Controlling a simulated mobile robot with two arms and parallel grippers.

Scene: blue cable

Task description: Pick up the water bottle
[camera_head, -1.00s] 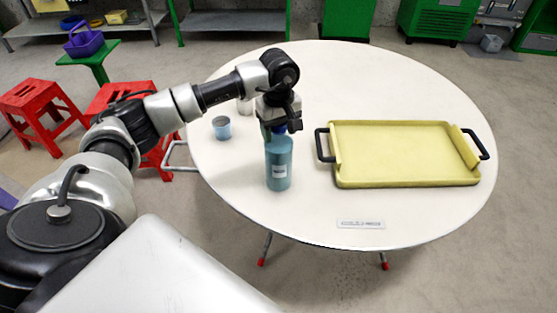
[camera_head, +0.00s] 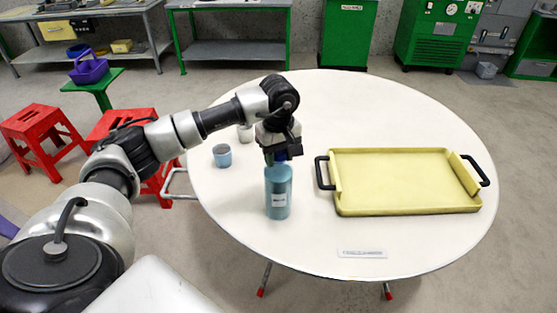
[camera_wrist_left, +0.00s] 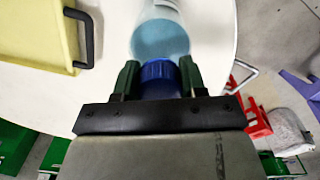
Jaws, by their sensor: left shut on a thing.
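The water bottle (camera_head: 278,192) is a teal cylinder with a white label and a blue cap. It stands upright on the round white table, left of the yellow tray. My left gripper (camera_head: 279,155) comes down on it from above and is shut on the cap. In the left wrist view the blue cap (camera_wrist_left: 159,80) sits between the two green-tipped fingers, with the teal body of the bottle (camera_wrist_left: 160,42) beyond. No gap shows between the bottle's base and the table. My right gripper is not in view.
The yellow tray (camera_head: 400,209) with black handles lies right of the bottle. A small blue cup (camera_head: 222,156) stands to the left, and a white item (camera_head: 245,133) is partly hidden behind my arm. A label strip (camera_head: 362,253) lies near the front edge of the table (camera_head: 340,100).

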